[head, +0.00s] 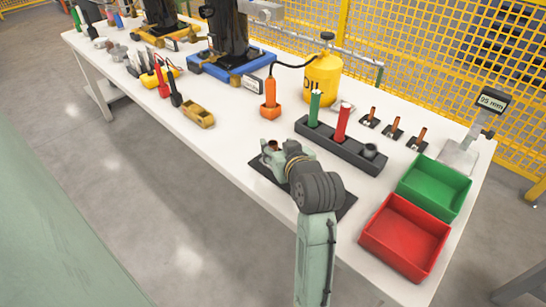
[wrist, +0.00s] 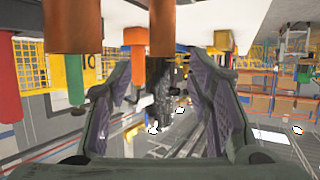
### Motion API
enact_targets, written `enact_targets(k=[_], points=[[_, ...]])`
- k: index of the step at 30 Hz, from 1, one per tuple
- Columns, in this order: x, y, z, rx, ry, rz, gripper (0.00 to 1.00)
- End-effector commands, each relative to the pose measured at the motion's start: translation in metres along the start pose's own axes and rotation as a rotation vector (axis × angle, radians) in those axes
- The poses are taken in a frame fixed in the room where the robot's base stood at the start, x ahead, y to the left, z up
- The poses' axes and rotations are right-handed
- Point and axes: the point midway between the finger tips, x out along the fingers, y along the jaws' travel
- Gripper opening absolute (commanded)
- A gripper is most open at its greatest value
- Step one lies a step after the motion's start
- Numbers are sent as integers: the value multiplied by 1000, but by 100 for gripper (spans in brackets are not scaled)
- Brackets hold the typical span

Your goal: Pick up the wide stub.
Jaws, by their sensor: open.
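My gripper (head: 274,157) is low over a dark mat (head: 345,206) on the white table. A copper stub (head: 272,145) shows by its fingers in the head view; the gripper hides much of that spot. In the wrist view the picture is upside down, with the table at the top. There my gripper (wrist: 161,75) is open, with a copper stub (wrist: 162,24) between and beyond the fingers. A second copper stub (wrist: 75,24), broader in the picture, is left of the fingers. I cannot tell for sure which is the wide stub.
A dark rack (head: 366,160) with a green cylinder (head: 314,108) and a red cylinder (head: 342,123) stands behind the mat. Three thin copper pieces (head: 396,125) stand beyond it. Green (head: 437,180) and red (head: 408,235) bins are at right.

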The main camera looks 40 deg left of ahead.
Motion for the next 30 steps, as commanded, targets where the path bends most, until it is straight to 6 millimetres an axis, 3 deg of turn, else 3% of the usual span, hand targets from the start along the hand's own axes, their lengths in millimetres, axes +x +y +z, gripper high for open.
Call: enact_targets(k=[9, 19, 30], points=[[43, -3, 6, 0, -3, -1, 47], [51, -3, 7, -1, -1, 0, 47], [50, -3, 7, -1, -1, 0, 22]])
